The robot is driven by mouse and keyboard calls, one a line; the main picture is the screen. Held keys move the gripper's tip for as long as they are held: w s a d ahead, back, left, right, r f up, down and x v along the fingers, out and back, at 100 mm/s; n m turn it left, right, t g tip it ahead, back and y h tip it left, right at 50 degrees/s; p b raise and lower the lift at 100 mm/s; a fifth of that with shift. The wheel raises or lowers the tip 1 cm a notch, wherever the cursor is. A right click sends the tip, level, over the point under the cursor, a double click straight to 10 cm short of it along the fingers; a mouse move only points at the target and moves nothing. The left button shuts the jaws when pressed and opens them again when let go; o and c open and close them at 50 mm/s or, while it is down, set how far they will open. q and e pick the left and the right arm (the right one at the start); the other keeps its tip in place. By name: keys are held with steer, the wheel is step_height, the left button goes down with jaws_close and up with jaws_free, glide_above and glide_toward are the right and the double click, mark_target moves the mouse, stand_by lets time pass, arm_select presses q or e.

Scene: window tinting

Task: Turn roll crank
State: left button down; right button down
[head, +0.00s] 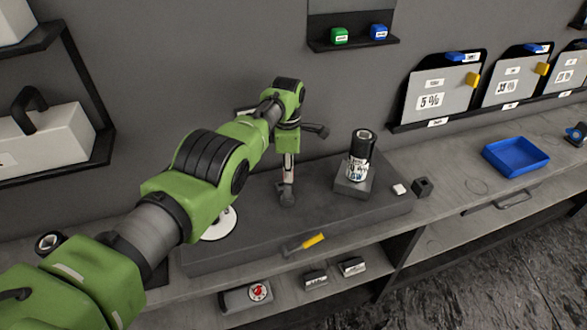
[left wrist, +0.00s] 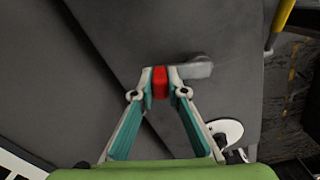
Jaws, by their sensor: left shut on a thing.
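My left gripper (head: 288,178) reaches down to the dark grey bench block (head: 330,215) in the head view. In the left wrist view its teal fingers (left wrist: 160,84) are closed on a small red piece (left wrist: 160,76), which looks like the crank's grip. A grey rounded lever arm (left wrist: 199,68) lies right beside the fingertips and seems to be the crank. In the head view a small dark grey end (head: 287,198) shows just below the gripper; the red piece is hidden there. My right gripper is not in view.
A black canister (head: 361,150) stands on a raised dark pad to the right. A yellow handle (head: 313,240) sits at the block's front edge, and a white disc (head: 220,224) at its left. A blue tray (head: 515,157) lies farther right. The wall is close behind my arm.

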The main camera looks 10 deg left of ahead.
arm_select(q)
steer(key=shift+a+r+n+p, duration=0.2)
steer(key=shift+a+n+p, duration=0.45)
steer(key=shift+n, duration=0.35)
steer(key=c, duration=2)
jaws_free()
steer(key=shift+s+f, duration=0.1)
steer(key=shift+r, duration=0.4)
step_height(320, 180, up, 11)
steer(key=shift+r, duration=0.1)
